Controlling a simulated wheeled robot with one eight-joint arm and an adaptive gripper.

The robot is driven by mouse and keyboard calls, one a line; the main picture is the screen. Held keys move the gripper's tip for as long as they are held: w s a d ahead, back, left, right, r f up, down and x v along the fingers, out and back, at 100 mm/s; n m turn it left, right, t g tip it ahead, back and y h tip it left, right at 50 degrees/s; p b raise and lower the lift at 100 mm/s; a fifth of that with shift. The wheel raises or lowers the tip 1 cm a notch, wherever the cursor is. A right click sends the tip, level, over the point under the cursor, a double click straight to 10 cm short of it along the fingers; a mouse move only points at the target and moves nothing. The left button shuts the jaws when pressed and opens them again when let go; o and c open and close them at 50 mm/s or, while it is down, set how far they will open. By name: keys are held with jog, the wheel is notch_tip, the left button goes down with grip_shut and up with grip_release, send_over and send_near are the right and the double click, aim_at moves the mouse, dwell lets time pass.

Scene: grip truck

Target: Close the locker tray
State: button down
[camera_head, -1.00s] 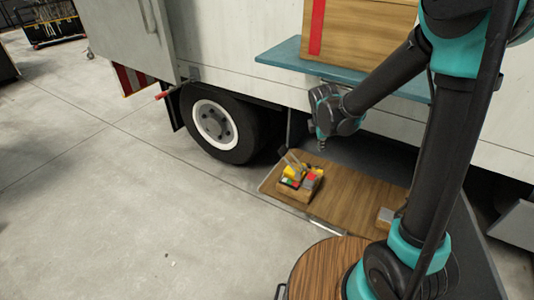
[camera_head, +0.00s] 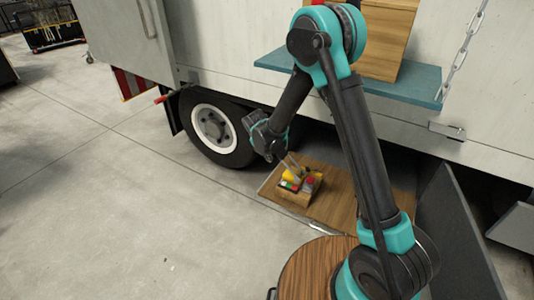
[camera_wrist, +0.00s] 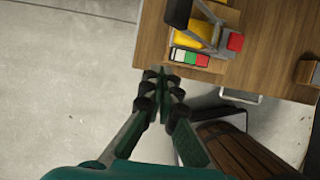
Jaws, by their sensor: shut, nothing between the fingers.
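The locker tray (camera_head: 338,208) is a flat wooden board that sticks out from under the truck body, beside the wheel. The wrist view shows one of its edges (camera_wrist: 285,75) with a light metal handle (camera_wrist: 240,95) by it. A small wooden box of tools (camera_head: 298,190) rests on the tray; its yellow tool and coloured blocks also show in the wrist view (camera_wrist: 195,50). My gripper (camera_head: 270,158) is shut and empty. It hangs by the tray's left end, close to the box; in the wrist view its fingertips (camera_wrist: 163,78) appear beside the tray's corner. Contact cannot be told.
The truck wheel (camera_head: 218,130) stands behind and left of my gripper. A blue shelf (camera_head: 410,85) carrying a wooden crate (camera_head: 390,45) juts out above. A dark panel (camera_head: 450,230) stands at the right.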

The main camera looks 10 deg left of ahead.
jog(key=w+d+f, duration=0.2)
jog(key=w+f, duration=0.1)
jog(key=w, duration=0.2)
jog(key=shift+f, duration=0.2)
jog(key=shift+w, duration=0.15)
